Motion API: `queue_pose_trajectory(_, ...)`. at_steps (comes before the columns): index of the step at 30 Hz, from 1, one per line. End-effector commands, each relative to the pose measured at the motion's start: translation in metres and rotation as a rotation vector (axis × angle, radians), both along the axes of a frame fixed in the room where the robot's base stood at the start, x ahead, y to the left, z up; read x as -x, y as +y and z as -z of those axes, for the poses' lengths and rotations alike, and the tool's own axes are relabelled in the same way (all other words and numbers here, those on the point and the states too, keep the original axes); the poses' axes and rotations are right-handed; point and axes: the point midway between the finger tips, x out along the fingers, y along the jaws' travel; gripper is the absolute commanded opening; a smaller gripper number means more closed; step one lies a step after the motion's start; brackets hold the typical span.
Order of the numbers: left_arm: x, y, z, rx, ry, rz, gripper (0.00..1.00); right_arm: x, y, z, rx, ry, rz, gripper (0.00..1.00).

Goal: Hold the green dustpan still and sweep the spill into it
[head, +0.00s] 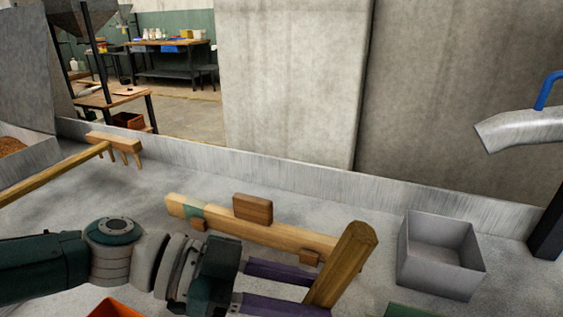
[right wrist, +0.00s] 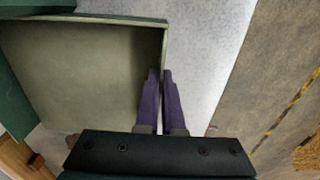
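The green dustpan (right wrist: 85,75) fills the left of the right wrist view; only a green edge (head: 408,311) shows at the bottom of the head view. My right gripper (right wrist: 161,75) has its purple fingers close together at the dustpan's side wall, with the wall's edge running between them. In the head view, my left gripper (head: 285,290) has its purple fingers on either side of a thick wooden handle (head: 343,262) that stands tilted. The handle's lower end is hidden. A brown grainy patch (right wrist: 308,155), perhaps the spill, shows at the right wrist view's edge.
A grey open box (head: 440,255) stands right. A wooden rake (head: 115,142) lies far left. An orange object (head: 115,308) is at the bottom. A low metal wall bounds the counter.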

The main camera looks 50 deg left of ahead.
Motion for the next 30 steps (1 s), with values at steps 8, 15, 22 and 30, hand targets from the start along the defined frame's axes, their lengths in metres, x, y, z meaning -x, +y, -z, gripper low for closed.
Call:
queue_pose_trajectory(8, -0.03, -0.056, -0.002, 0.002, -0.005, 0.002, 0.0, 0.0, 0.0, 0.0, 0.0, 0.0, 0.0, 0.0)
queue_pose_trajectory(15, -0.055, -0.103, -0.002, 0.003, -0.004, 0.001, 0.0, 0.0, 0.0, 0.0, 0.0, 0.0, 0.0, 0.0)
queue_pose_trajectory(22, -0.078, -0.147, -0.008, 0.003, -0.006, 0.002, 0.0, 0.0, 0.0, 0.0, 0.0, 0.0, 0.0, 0.0)
queue_pose_trajectory(30, -0.087, -0.164, -0.03, -0.005, -0.007, 0.005, 0.0, 0.0, 0.0, 0.0, 0.0, 0.0, 0.0, 0.0)
